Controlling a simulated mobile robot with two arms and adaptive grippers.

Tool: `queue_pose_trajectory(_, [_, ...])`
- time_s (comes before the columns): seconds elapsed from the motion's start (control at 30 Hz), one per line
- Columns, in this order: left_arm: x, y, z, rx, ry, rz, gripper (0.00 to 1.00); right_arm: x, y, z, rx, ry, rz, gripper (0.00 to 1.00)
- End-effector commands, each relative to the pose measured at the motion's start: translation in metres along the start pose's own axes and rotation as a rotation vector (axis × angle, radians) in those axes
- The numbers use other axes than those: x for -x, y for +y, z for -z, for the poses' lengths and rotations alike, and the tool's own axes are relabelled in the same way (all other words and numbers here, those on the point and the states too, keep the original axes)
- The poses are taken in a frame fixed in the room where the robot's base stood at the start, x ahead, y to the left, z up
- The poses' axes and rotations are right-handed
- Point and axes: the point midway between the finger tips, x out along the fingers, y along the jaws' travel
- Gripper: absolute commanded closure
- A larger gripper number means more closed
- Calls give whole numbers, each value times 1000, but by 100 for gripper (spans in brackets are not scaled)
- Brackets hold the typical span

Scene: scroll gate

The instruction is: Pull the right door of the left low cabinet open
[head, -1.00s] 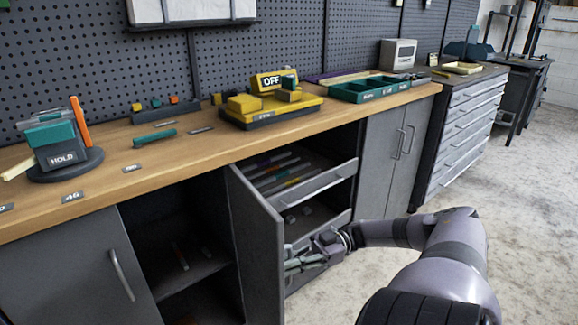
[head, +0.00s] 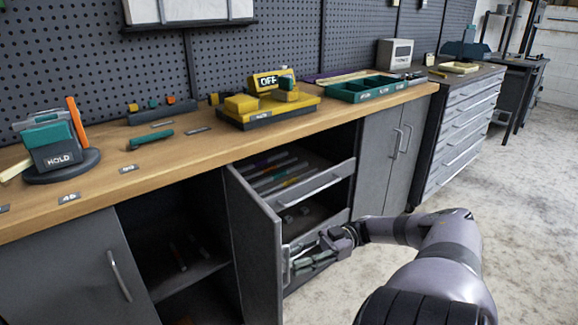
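The left low cabinet has a grey left door (head: 65,275), shut, with a vertical bar handle (head: 119,276). Its right door (head: 255,245) stands swung out into the room, showing the dark inside with a shelf (head: 185,270). The right door's handle (head: 286,266) is on the face turned to the right. My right gripper (head: 299,256) is beside that handle, its two fingers apart and pointing at the door. Whether a fingertip touches the handle is hard to tell. My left gripper is out of view.
Behind my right gripper is a drawer unit (head: 318,186) with a drawer pulled partly out. A closed two-door cabinet (head: 380,165) stands further right. The wooden worktop (head: 200,152) carries several tools and trays. Bare floor (head: 525,215) lies to the right.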

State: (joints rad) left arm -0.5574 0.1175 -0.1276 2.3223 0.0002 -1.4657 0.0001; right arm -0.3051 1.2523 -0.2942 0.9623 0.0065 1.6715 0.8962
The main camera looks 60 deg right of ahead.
Motion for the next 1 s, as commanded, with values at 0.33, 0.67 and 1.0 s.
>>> queue_pose_trajectory(0.33, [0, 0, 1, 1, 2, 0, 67, 38, 0, 0, 0, 2, -2, 70])
queue_pose_trajectory(0.67, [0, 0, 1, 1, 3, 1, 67, 42, -1, 0, -2, 1, 1, 70])
queue_pose_trajectory(1.0, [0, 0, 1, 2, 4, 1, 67, 42, 0, 0, -2, 1, 1, 70])
